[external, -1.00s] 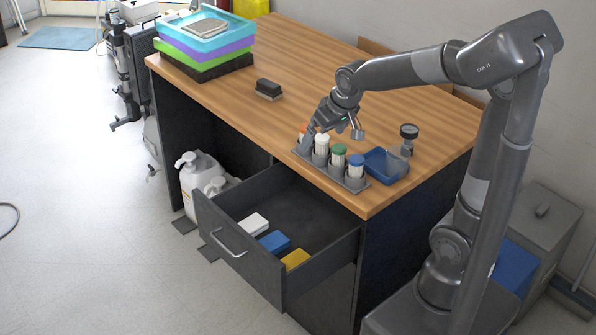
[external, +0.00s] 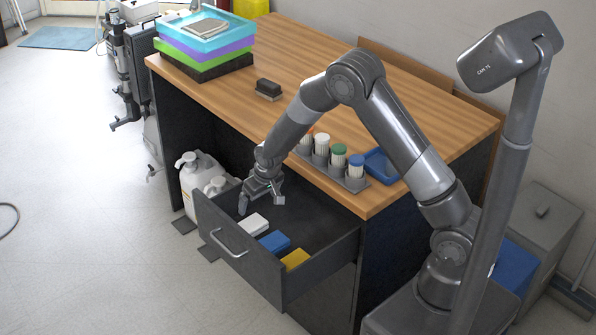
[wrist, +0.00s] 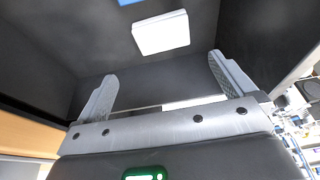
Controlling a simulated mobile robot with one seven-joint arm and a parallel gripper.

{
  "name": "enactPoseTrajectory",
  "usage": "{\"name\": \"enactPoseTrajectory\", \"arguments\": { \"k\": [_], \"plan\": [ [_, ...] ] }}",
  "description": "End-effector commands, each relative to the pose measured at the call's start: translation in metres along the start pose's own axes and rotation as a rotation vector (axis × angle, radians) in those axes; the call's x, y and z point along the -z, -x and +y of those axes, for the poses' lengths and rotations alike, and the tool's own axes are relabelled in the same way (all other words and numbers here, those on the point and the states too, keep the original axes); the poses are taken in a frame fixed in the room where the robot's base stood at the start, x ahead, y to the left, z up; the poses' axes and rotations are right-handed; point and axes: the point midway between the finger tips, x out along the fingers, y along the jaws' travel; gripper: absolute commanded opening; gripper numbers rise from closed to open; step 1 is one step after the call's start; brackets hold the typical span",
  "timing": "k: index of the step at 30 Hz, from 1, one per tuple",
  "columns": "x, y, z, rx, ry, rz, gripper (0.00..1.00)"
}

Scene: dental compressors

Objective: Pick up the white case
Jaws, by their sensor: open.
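The white case (external: 253,223) lies in the open drawer (external: 283,273), at the left end of a row with a blue case (external: 274,242) and a yellow case (external: 295,259). My gripper (external: 261,205) is open and empty, low over the drawer beside the white case and apart from it. In the wrist view the white case (wrist: 161,32) lies ahead of my open gripper (wrist: 160,85), in the upper middle, fully visible. A blue edge shows at the top of that view.
The drawer's front wall and metal handle (external: 229,243) bound the space. The wooden desktop (external: 310,65) overhangs behind, with a rack of capped bottles (external: 335,172) and a blue tray (external: 381,165) near its edge. White jugs (external: 198,178) stand left of the drawer.

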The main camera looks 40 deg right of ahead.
Motion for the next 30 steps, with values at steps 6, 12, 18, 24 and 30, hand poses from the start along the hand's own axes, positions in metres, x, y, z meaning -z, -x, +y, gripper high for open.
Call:
{"name": "enactPoseTrajectory", "arguments": {
  "k": [6,12,18,24,30],
  "plan": [
    [-0.003,-0.026,-0.004,-0.004,0.004,-0.005,1.0],
    [-0.003,-0.054,-0.004,-0.004,0.004,-0.007,1.0],
    [-0.003,-0.074,-0.004,-0.003,0.004,-0.006,1.0],
    [-0.002,-0.086,-0.004,-0.003,0.004,-0.006,1.0],
    [0.002,-0.113,-0.004,-0.003,0.004,-0.005,1.0]
  ]
}}
